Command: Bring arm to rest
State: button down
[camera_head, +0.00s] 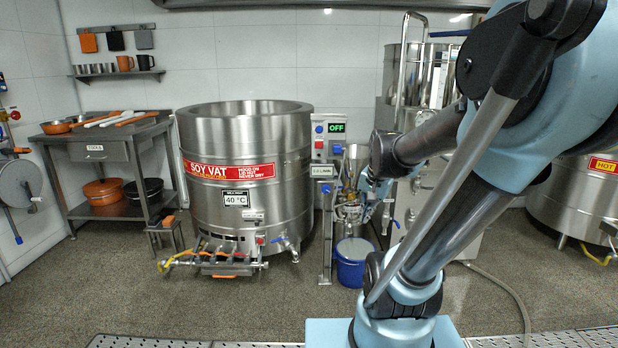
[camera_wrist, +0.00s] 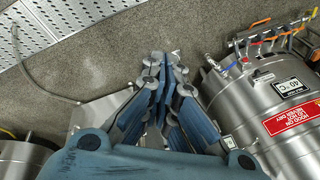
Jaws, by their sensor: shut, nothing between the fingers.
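My gripper (camera_wrist: 163,62) shows in the wrist view with its blue-grey fingers brought together at the tips. It is shut and holds nothing. Below the tips is bare speckled floor. In the head view my arm rises on the right and bends across toward the colloid mill (camera_head: 352,165), whose steel hopper stands behind the arm's end. The gripper is small and hard to make out there. A blue bucket (camera_head: 352,262) stands under the mill.
The steel soy vat (camera_head: 215,135) stands left of the mill; it also shows in the wrist view (camera_wrist: 255,110). A control box (camera_head: 333,135) reads OFF. A tool bench (camera_head: 100,150) is at far left. A hot vat (camera_head: 580,200) is at right. Floor in front is clear.

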jog(key=s+f+n, duration=0.2)
jog(key=s+n, duration=0.1)
jog(key=s, duration=0.3)
jog(key=s+d+f+n+g+h, duration=0.1)
jog(key=s+f+n, duration=0.2)
jog(key=s, duration=0.4)
jog(key=shift+s+d+f+n, duration=0.15)
jog(key=shift+f+n, duration=0.2)
jog(key=shift+n, duration=0.05)
